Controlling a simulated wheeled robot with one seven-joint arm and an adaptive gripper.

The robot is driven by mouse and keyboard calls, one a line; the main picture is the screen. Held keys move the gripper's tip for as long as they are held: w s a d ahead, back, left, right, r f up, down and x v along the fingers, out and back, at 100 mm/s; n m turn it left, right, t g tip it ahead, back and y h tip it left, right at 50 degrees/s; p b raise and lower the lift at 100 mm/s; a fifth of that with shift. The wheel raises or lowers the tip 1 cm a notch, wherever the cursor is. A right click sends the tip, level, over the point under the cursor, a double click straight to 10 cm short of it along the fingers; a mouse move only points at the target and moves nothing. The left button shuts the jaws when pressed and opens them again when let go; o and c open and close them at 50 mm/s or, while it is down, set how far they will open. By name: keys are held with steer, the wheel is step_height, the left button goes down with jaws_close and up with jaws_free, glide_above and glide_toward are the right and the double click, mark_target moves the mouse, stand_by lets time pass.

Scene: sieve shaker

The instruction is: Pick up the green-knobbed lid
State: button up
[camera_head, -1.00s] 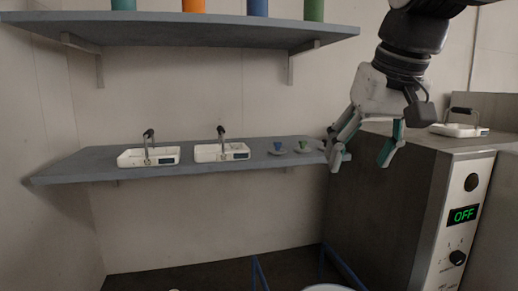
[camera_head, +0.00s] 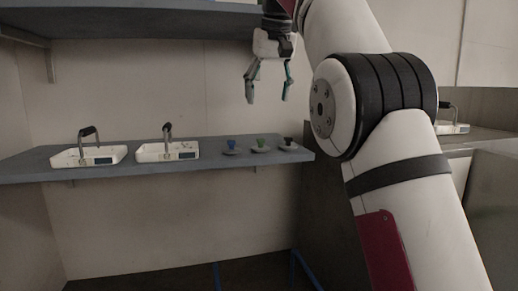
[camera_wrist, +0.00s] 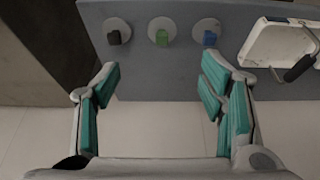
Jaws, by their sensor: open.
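The green-knobbed lid (camera_head: 260,146) lies on the lower grey shelf, between a blue-knobbed lid (camera_head: 231,147) and a black-knobbed lid (camera_head: 289,145). In the wrist view the green-knobbed lid (camera_wrist: 162,34) is a small grey disc with a green knob, ahead of the fingers and roughly midway between them. My gripper (camera_head: 268,98) is above the shelf and the lids, fingers pointing down, open and empty. In the wrist view its teal-padded fingers (camera_wrist: 160,82) are spread wide apart and do not touch any lid.
Two white trays with black handles (camera_head: 168,151) (camera_head: 90,156) stand left of the lids on the lower shelf (camera_head: 35,168). An upper shelf (camera_head: 150,22) runs above, left of my gripper. A counter with another handled tray (camera_head: 452,128) is at the right, partly behind my arm.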

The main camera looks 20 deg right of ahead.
glide_above(264, 149)
steer(key=f, duration=0.7)
steer(key=shift+s+f, duration=0.25)
steer(key=shift+f, duration=0.15)
steer(key=shift+a+p+x, duration=0.2)
steer(key=shift+p+x, duration=0.35)
steer(key=shift+x, duration=2.05)
steer(key=shift+c, duration=0.5)
steer(key=c, duration=0.8)
